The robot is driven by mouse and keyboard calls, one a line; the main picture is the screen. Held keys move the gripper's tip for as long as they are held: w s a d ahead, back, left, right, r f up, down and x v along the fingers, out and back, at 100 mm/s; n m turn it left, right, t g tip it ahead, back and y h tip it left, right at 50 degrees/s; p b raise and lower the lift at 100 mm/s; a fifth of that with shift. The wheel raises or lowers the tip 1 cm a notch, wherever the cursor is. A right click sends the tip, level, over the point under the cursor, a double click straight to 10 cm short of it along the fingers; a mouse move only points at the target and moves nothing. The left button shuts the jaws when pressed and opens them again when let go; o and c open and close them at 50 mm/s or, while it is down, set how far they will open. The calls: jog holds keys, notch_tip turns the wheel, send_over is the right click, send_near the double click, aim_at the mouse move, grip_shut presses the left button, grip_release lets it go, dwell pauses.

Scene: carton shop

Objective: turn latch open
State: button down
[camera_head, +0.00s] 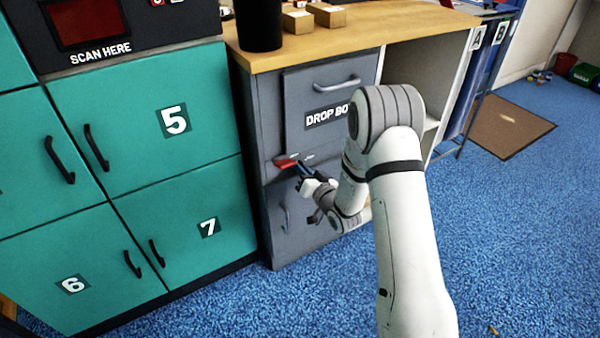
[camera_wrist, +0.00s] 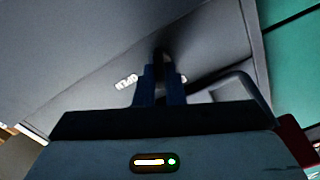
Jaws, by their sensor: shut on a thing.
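The grey drop box cabinet (camera_head: 330,95) has an upper door with a bar handle and a lower door below it. My gripper (camera_head: 303,170) is at the strip between these doors. In the wrist view my gripper's dark blue fingers (camera_wrist: 160,88) are shut on the latch (camera_wrist: 163,58), a small dark piece on the grey front. Most of the latch is hidden by the fingers, so its exact angle cannot be told. A small white label (camera_wrist: 126,82) sits beside it. A red piece (camera_head: 286,162) shows just left of the fingertips; what it belongs to is unclear.
Teal lockers (camera_head: 145,115) stand close on the left. The lower door's handle (camera_head: 284,216) is below my gripper. A wooden counter (camera_head: 350,28) tops the cabinet, with a black cup (camera_head: 259,25) and small boxes. Blue carpet (camera_head: 515,220) is clear at right.

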jog(key=m, duration=1.2)
jog(key=shift+f+m, duration=0.2)
jog(key=shift+m, duration=0.1)
dwell(0.4)
jog(key=c, duration=1.5)
grip_release()
jog(key=shift+w, duration=0.1)
